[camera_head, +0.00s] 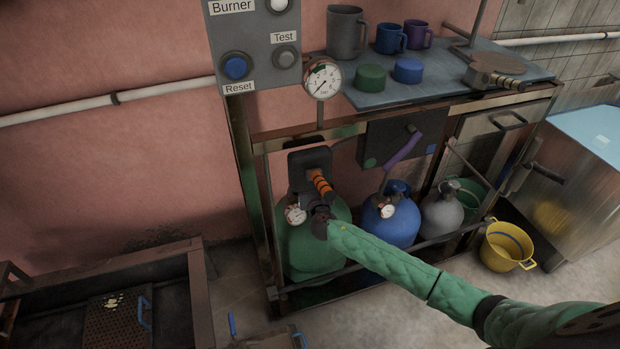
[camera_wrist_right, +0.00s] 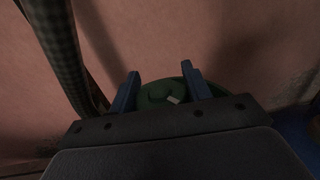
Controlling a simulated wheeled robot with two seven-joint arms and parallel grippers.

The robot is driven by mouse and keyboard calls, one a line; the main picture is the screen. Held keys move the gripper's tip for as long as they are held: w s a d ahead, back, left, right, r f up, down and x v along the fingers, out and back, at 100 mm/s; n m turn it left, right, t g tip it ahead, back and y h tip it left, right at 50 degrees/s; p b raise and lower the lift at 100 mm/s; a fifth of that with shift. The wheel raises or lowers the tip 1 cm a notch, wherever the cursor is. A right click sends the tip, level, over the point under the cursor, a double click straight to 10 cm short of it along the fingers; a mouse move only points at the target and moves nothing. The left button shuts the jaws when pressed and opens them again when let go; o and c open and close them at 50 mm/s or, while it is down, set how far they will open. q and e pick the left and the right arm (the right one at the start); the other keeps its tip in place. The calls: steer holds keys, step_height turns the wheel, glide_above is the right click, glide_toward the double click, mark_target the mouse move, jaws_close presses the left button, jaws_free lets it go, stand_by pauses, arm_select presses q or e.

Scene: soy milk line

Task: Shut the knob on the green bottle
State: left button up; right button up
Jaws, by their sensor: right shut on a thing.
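The green bottle (camera_head: 312,255) stands in the lower left of the rack in the head view. A gauge (camera_head: 296,215) and a dark valve sit at its top. My right gripper (camera_head: 319,212) is at the bottle's top, with its arm coming in from the right. In the right wrist view, the two blue fingers of my right gripper (camera_wrist_right: 160,85) are shut on the round green knob (camera_wrist_right: 155,96), which has a small white mark. In the head view the gripper hides the knob. My left gripper is not in view.
A blue bottle (camera_head: 391,222) and a grey bottle (camera_head: 441,213) stand to the right in the same rack. A rail (camera_head: 345,273) runs low across the front. A panel with buttons (camera_head: 252,48) and a large gauge (camera_head: 322,78) are above. A yellow bucket (camera_head: 505,246) stands at right.

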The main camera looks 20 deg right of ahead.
steer(key=shift+d+m+g+h+p, duration=0.15)
steer(key=shift+m+g+h+p, duration=0.15)
steer(key=shift+m+h+p, duration=0.9)
steer(key=shift+h+b, duration=0.45)
steer(key=shift+h, duration=0.05)
steer(key=o, duration=0.9)
steer(key=shift+o, duration=0.2)
steer(key=shift+v, duration=3.95)
